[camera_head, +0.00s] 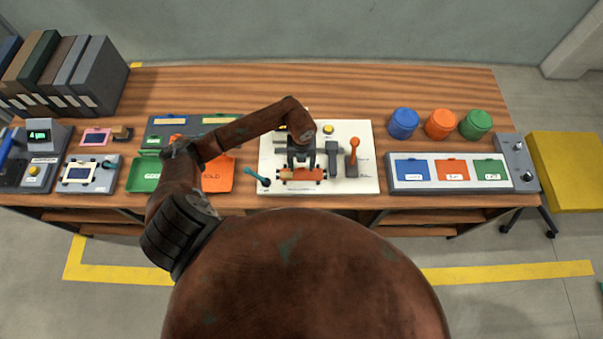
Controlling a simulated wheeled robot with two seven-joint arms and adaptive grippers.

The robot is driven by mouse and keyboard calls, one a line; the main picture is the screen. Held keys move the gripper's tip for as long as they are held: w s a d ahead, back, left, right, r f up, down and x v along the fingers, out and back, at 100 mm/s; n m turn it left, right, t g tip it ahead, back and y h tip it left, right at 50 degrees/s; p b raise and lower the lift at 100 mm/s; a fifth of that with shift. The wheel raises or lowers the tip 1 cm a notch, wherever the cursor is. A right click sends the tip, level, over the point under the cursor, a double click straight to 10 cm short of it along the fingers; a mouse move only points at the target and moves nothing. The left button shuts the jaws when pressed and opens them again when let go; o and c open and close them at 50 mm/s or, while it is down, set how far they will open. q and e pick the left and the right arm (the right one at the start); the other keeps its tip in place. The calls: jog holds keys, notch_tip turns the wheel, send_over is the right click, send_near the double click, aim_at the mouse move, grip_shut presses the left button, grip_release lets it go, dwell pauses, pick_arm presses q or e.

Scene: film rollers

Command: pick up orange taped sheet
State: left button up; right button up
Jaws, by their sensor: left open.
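My left arm reaches in from the left, and its gripper (301,160) points down over the white board (274,150) in the middle of the table. The gripper is open. Just below its fingers is an orange-brown strip (302,174) on the board's roller fixture, which may be the orange taped sheet. I cannot tell whether the fingers touch it, and the gripper hides part of the fixture. My right gripper is not in view.
An orange lever (353,150) and a teal-handled tool (258,177) flank the fixture. An orange HOLD tray (219,175) and green tray (143,175) are left. A panel (440,184) and blue, orange and green tubs (404,123) stand right.

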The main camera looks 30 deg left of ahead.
pick_arm(q)
jog(key=shift+c, duration=0.7)
jog(key=c, duration=0.8)
jog(key=shift+c, duration=0.2)
